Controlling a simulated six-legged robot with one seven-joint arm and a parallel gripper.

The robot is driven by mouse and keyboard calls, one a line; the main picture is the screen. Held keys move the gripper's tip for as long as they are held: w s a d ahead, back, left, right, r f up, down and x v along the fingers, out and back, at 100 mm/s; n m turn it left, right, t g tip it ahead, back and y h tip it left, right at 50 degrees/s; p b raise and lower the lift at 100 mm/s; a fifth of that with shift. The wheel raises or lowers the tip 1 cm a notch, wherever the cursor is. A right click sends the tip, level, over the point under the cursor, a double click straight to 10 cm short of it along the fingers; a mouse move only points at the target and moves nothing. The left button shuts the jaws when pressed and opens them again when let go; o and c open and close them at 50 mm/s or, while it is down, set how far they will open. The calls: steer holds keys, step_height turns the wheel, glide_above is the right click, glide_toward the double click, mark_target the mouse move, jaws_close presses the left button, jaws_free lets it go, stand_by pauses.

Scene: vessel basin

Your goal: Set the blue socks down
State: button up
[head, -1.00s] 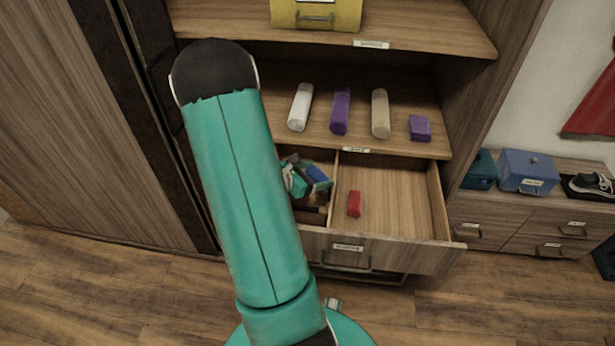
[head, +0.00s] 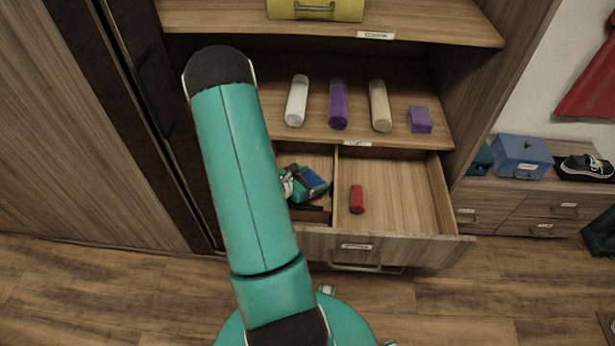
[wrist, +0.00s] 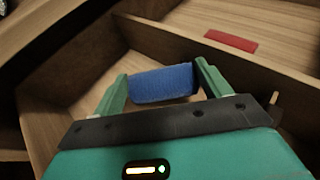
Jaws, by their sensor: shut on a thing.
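The blue socks (wrist: 162,84) are a small rolled bundle between the two fingers of my gripper (wrist: 160,86) in the wrist view. My gripper is shut on them. In the head view my gripper (head: 306,184) and the blue socks (head: 318,186) are over the left compartment of the open drawer (head: 390,245), partly hidden by my arm. In the wrist view the compartment's bare wooden floor shows around and beyond the socks. Whether the socks touch the floor cannot be told.
A red roll (head: 357,199) lies in the right compartment, beyond the divider (head: 335,190). The shelf above holds a white roll (head: 297,102), a purple roll (head: 338,104), a beige roll (head: 380,106) and a small purple bundle (head: 419,119). The rest of the right compartment is clear.

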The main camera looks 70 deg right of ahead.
steer(key=shift+s, duration=0.2)
steer(key=shift+w+f, duration=0.1)
steer(key=shift+f, duration=0.5)
steer(key=o, duration=0.7)
steer(key=shift+f, duration=0.1)
steer(key=shift+r, duration=0.5)
steer(key=v, duration=1.2)
steer(key=shift+r, duration=0.15)
